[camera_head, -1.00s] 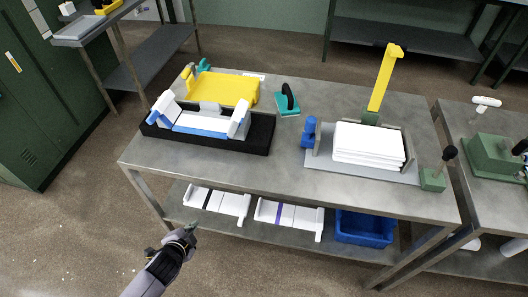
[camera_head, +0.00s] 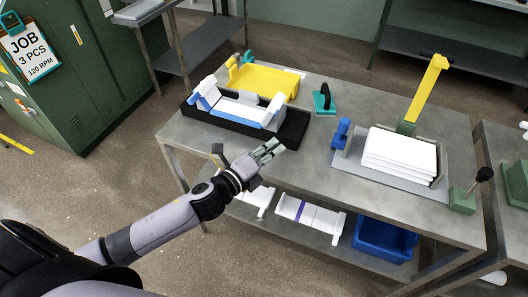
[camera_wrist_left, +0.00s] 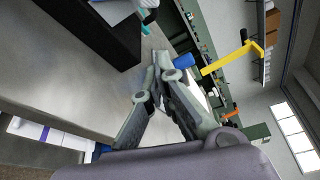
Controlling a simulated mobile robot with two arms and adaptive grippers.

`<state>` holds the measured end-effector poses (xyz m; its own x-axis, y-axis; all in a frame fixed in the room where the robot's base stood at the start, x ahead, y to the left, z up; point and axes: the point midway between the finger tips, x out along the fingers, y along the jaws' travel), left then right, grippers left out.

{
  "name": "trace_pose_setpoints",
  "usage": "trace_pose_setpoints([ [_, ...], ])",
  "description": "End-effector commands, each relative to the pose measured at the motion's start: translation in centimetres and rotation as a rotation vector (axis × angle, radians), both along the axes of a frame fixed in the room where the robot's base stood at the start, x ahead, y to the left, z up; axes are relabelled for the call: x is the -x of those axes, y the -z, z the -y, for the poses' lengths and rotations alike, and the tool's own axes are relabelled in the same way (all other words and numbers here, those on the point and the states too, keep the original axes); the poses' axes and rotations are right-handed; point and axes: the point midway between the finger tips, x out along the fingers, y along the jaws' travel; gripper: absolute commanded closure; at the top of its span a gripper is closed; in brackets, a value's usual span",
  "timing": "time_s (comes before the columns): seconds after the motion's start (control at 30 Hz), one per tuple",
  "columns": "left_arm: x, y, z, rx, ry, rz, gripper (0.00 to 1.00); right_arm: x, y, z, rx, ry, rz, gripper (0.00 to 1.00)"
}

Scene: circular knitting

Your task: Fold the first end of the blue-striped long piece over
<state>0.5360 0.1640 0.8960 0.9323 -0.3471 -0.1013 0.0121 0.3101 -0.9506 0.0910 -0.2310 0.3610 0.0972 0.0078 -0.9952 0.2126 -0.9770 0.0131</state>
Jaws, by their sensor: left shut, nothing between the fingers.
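The blue-striped long piece (camera_head: 240,107) lies in a black tray (camera_head: 293,128) at the left of the metal table. Its middle is flat, and both ends stand up at a tilt, the left end (camera_head: 209,90) and the right end (camera_head: 273,110). My left gripper (camera_head: 276,147) is at the table's front edge, in front of the tray and apart from the piece. Its fingers also show in the left wrist view (camera_wrist_left: 163,58), closed together with nothing between them. A corner of the black tray (camera_wrist_left: 105,30) shows there too. My right gripper is not in view.
A yellow holder (camera_head: 265,80) stands behind the tray. A teal-based tool with a black handle (camera_head: 324,100) stands to its right. White sheets (camera_head: 400,155) are stacked at the right, near a yellow post (camera_head: 427,90). A blue bin (camera_head: 384,238) and white pieces (camera_head: 310,214) are on the lower shelf.

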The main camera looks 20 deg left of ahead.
Motion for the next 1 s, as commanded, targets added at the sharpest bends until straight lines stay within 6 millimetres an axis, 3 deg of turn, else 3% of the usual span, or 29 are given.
trace_pose_setpoints([
  [0.23, -4.8, 0.2, 1.8, 0.002, -0.001, 0.002, 1.00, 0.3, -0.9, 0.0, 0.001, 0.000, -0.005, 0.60],
  [0.3, -4.5, -0.1, 0.2, -0.002, -0.002, -0.002, 1.00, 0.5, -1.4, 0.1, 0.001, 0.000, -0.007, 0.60],
  [0.5, -4.4, -0.6, -1.8, 0.000, -0.001, -0.002, 1.00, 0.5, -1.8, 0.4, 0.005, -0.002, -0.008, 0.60],
  [1.0, -4.5, -0.7, -2.2, 0.006, -0.002, -0.002, 1.00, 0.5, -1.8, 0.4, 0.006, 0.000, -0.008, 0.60],
])
